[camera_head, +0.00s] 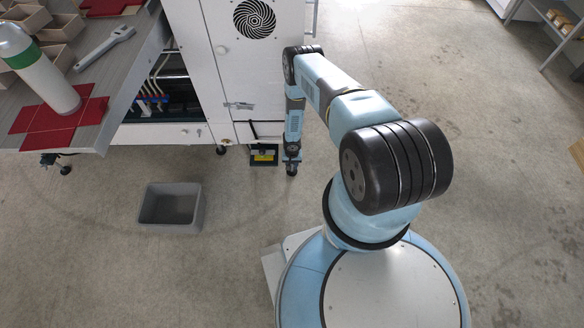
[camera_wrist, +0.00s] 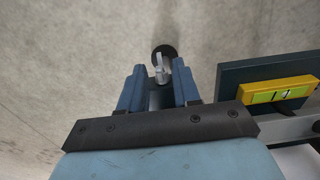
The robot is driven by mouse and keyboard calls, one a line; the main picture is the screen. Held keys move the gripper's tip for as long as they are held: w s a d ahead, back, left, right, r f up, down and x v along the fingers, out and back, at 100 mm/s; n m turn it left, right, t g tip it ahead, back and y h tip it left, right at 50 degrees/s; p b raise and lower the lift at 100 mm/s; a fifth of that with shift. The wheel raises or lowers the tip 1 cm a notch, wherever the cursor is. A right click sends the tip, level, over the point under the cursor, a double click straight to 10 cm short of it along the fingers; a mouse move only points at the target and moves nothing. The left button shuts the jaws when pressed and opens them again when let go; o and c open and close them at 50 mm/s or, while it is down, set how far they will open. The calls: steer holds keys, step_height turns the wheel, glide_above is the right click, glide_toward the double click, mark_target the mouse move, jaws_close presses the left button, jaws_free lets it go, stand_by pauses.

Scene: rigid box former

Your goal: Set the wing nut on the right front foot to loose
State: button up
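In the wrist view, a pale metal wing nut (camera_wrist: 159,68) shows between and just beyond my fingertips. One of its wings points up in the picture. Behind it is a round black foot (camera_wrist: 165,53). My gripper (camera_wrist: 159,72) is open, with its two blue fingers on either side of the wing nut and a gap showing around it. I cannot tell whether a finger touches it. In the head view, my gripper (camera_head: 291,163) points down low beside the right front corner of the white machine (camera_head: 240,75). The wing nut cannot be made out there.
A dark green block with a yellow level (camera_head: 264,155) sits right beside my gripper; in the wrist view the yellow level (camera_wrist: 277,92) is to the right. A grey bin (camera_head: 172,207) stands on the floor. A table (camera_head: 100,85) is at left.

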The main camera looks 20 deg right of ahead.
steer(key=shift+f, duration=1.15)
jaws_close()
